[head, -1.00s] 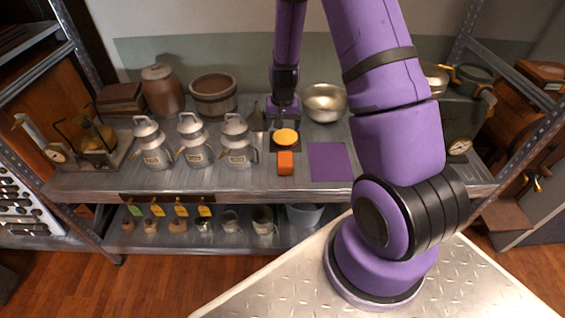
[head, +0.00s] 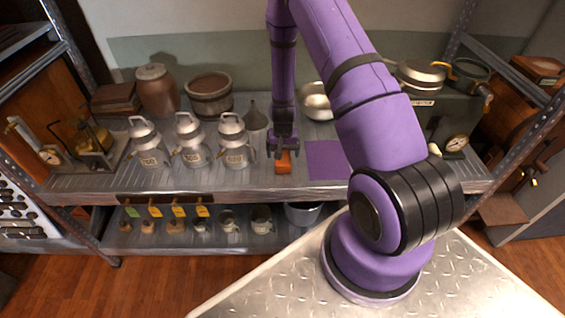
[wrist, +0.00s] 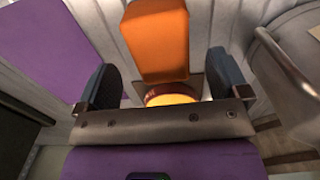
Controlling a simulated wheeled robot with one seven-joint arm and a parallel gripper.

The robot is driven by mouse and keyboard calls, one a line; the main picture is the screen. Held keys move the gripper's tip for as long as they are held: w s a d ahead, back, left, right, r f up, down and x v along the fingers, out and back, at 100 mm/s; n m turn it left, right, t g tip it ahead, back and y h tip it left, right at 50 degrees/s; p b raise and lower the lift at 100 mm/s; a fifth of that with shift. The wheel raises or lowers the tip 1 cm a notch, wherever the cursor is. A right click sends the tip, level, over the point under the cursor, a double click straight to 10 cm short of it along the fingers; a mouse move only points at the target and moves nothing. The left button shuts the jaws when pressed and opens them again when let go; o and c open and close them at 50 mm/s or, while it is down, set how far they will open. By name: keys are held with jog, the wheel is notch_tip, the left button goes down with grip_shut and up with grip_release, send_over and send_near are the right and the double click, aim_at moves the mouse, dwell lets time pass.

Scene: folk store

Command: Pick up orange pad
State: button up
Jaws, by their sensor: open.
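An orange block-like pad (head: 283,163) lies on the metal shelf, just in front of my gripper (head: 284,143) in the head view. In the wrist view the orange pad (wrist: 157,40) is upper centre, its lower end between the lines of my two open fingers (wrist: 162,62). Nothing is held, and I cannot tell the exact height gap. A round yellow-orange disc (wrist: 172,98) shows partly behind the gripper's front edge in the wrist view. In the head view my gripper hides that disc.
A purple square (head: 326,160) lies flat right of the pad. Several metal milk cans (head: 234,143) stand to the left. The shelf's front edge (head: 250,192) is just ahead of the pad.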

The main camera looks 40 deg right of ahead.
aim_at(283, 157)
notch_tip(283, 157, down, 5)
jog(key=shift+s+a, duration=0.1)
jog(key=shift+a, duration=0.05)
jog(key=c, duration=1.1)
jog(key=shift+o, duration=0.2)
jog(key=shift+r, duration=0.2)
jog(key=shift+r, duration=0.55)
notch_tip(283, 157, up, 2)
jog(key=s+a, duration=0.2)
jog(key=s, duration=0.6)
jog(key=s+a+r, duration=0.1)
jog(key=s, duration=0.6)
jog(key=shift+s+a+r, duration=0.3)
jog(key=shift+s+a, duration=0.05)
